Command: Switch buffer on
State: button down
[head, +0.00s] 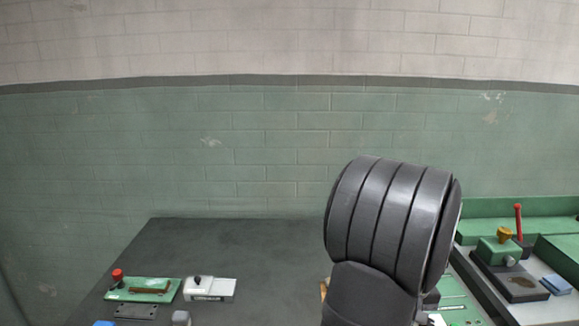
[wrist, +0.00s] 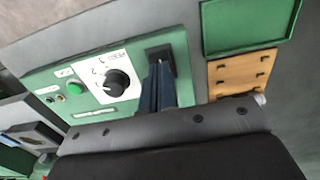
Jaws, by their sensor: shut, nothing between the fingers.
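In the wrist view a green control panel (wrist: 45,83) carries a black rotary knob (wrist: 116,83) on a white numbered plate, a green button (wrist: 76,88) and a dark switch-like part (wrist: 160,56) in a black surround. My gripper (wrist: 160,78) is shut and empty, its dark blue fingers pointing at that dark part. The fingertips overlap its lower edge in the picture; I cannot tell whether they touch it. The panel lettering is too small to read, so I cannot tell which control is the buffer's. In the head view my arm hides the gripper and much of the panel (head: 456,296).
A wooden block with dark pegs (wrist: 238,72) and a green-framed plate (wrist: 248,24) lie right of the panel in the wrist view. In the head view, a green machine with a red lever (head: 518,220) stands at right. Small devices (head: 143,289) sit at left; the middle table (head: 240,245) is clear.

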jog(key=shift+f, duration=0.95)
dwell(0.8)
jog(key=shift+r, duration=3.55)
jog(key=shift+f, duration=0.1)
notch_tip(320, 180, down, 7)
jog(key=shift+r, duration=0.1)
jog(key=shift+r, duration=0.1)
